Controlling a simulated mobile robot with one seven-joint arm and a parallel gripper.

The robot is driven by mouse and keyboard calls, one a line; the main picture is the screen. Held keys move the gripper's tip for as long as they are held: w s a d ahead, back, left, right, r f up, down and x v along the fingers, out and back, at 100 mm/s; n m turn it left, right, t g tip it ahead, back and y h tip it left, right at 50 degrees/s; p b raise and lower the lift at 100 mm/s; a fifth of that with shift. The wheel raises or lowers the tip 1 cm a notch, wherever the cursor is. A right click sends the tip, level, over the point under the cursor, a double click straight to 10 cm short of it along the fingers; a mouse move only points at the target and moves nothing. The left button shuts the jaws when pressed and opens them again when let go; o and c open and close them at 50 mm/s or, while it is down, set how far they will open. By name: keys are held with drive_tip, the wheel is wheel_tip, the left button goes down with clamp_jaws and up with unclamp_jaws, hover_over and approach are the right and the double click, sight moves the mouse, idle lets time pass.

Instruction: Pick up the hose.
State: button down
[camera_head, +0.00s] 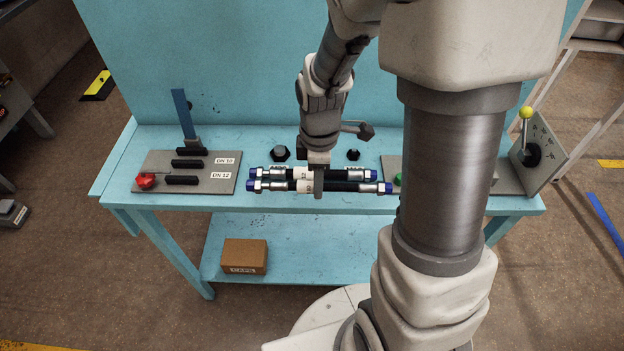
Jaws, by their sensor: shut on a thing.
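Two black hoses with silver end fittings and blue caps lie side by side, left to right, at the middle of the blue bench. The front hose (345,186) has a white label near its middle. The back hose (276,173) runs close behind it, also with a white label. My gripper (318,182) points down at their middle and is shut on a hose; one finger shows in front of the front hose. Whether the back hose is also between the fingers, and whether the held hose touches the bench, I cannot tell.
A grey board (213,183) marked DN 10 and DN 12 with a red knob (146,180) lies left. Black hex nuts (280,153) stand behind the hoses. A yellow-knobbed lever (526,113) stands right. A brown box (244,256) sits on the lower shelf. My arm hides the bench's right part.

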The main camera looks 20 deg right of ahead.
drive_tip(key=s+d+r, duration=0.1)
drive_tip(key=s+r, duration=0.4)
drive_tip(key=s, duration=0.3)
drive_tip(key=shift+s+d+r+p, duration=0.15)
drive_tip(key=shift+s+d+p, duration=0.2)
drive_tip(key=shift+p, duration=0.05)
drive_tip(key=shift+w, duration=0.1)
